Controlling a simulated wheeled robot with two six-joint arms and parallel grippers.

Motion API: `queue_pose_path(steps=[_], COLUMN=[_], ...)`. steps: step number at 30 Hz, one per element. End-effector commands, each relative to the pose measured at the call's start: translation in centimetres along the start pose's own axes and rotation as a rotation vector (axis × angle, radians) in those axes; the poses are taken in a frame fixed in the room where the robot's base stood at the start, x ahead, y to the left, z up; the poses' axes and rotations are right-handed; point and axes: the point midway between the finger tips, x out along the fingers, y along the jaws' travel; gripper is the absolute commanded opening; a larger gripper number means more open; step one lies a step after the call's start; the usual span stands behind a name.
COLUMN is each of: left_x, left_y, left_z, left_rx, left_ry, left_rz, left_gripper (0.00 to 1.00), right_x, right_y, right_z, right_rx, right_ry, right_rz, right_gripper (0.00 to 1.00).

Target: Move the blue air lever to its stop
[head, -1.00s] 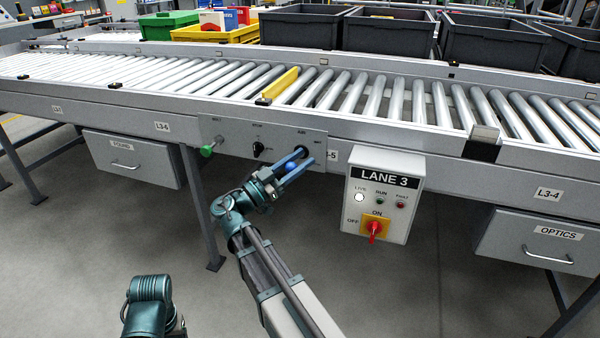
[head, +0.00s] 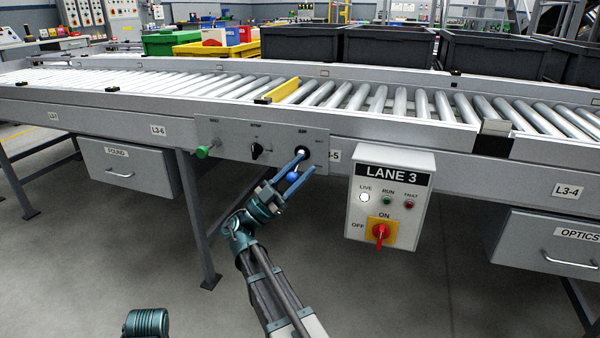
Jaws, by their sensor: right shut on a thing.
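The blue air lever (head: 293,176) shows as a round blue knob below the dark round socket at the right end of the grey control panel (head: 225,141) on the conveyor's side. My right gripper (head: 298,169) is at the panel with its two blue fingers on either side of the knob, shut on it. The fingers hide part of the lever. My left arm shows only as a teal joint at the bottom edge; its gripper is out of view.
A green knob (head: 203,151) and a black selector (head: 257,149) sit left on the same panel. The LANE 3 box (head: 388,204) with a red switch (head: 380,231) hangs close to the right. A yellow bar (head: 281,91) lies across the rollers. Floor below is clear.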

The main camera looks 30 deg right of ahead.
Motion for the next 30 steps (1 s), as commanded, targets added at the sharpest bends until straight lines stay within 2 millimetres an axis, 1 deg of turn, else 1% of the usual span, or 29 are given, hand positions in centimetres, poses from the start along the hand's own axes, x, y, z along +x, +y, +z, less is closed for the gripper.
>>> queue_pose_path(steps=[9, 10, 14, 15, 24, 26, 29, 30], left_x=[0.0, 0.0, 0.0, 0.0, 0.2, 0.6, 1.8, 2.4], left_y=[0.0, 0.0, 0.0, 0.0, 0.0, 0.1, 0.2, 0.2], left_z=[0.0, 0.0, 0.0, 0.0, 0.0, 0.0, -0.1, -0.1], left_rx=[0.000, 0.000, 0.000, 0.000, 0.000, 0.000, 0.000, 0.000], left_ry=[0.000, 0.000, 0.000, 0.000, 0.000, 0.000, 0.000, 0.000], left_rz=[0.000, 0.000, 0.000, 0.000, 0.000, 0.000, 0.000, 0.000], left_gripper=[0.70, 0.70, 0.70, 0.70, 0.70, 0.70, 0.70, 0.70], right_x=[0.2, 0.2, 0.2, 0.1, -0.2, -0.7, -2.2, -3.1], right_y=[0.0, 0.0, 0.0, 0.0, 0.0, 0.0, 0.1, 0.1], right_z=[0.2, 0.2, 0.2, 0.2, 0.2, 0.2, 0.5, 0.6], right_rx=[-0.002, -0.002, -0.002, -0.002, 0.000, 0.000, 0.000, 0.000], right_ry=[-0.002, -0.002, -0.002, -0.002, -0.001, -0.001, -0.001, -0.002], right_rz=[0.001, 0.001, 0.001, 0.001, 0.000, -0.001, -0.002, -0.001], right_gripper=[0.00, 0.46, 0.69, 0.71, 0.71, 0.71, 0.71, 0.71])
